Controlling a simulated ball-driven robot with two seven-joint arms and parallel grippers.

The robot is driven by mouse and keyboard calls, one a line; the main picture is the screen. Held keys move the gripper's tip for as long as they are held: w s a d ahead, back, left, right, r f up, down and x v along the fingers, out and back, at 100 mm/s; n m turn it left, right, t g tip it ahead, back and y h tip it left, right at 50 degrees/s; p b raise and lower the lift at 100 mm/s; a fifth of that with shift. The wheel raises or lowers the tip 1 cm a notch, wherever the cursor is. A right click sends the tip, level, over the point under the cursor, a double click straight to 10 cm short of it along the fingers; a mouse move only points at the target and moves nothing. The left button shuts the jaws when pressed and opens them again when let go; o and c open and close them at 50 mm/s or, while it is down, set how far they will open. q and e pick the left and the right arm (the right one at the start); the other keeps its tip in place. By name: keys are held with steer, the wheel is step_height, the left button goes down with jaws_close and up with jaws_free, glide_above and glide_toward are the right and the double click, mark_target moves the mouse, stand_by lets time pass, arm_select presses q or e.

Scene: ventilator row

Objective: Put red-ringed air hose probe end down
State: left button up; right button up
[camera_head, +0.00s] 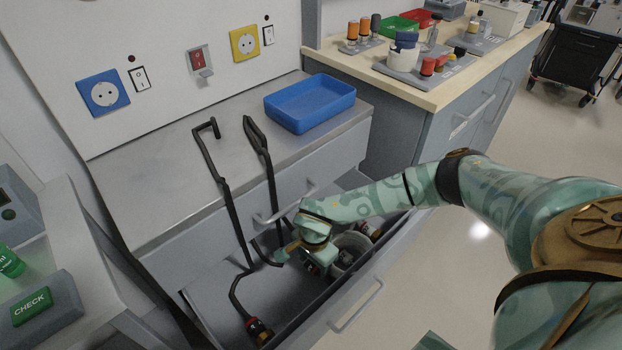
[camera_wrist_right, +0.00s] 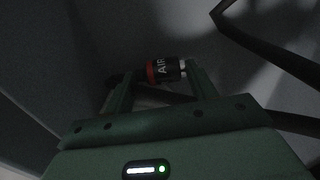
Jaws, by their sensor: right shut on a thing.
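My right gripper (camera_head: 300,260) is down inside the open drawer, at the lower end of the right-hand black hose (camera_head: 268,190). In the right wrist view its fingers (camera_wrist_right: 165,82) are shut on a black hose end marked AIR (camera_wrist_right: 170,70), with a red ring and a pale metal tip. The hose end lies across between the fingertips. In the head view the gripper largely hides it. A second black hose (camera_head: 229,205) hangs from the counter into the drawer. Its end (camera_head: 258,328), with a reddish band, lies on the drawer floor. My left gripper is not in view.
The open drawer (camera_head: 350,300) holds a grey round container (camera_head: 352,250) and small items right of my gripper. A blue tray (camera_head: 310,103) stands on the metal counter (camera_head: 170,170) above. Wall sockets are behind it. A grey console with a CHECK button (camera_head: 30,306) is at left.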

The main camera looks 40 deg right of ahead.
steer(key=shift+f, duration=0.9)
steer(key=shift+r, duration=0.1)
steer(key=o, duration=1)
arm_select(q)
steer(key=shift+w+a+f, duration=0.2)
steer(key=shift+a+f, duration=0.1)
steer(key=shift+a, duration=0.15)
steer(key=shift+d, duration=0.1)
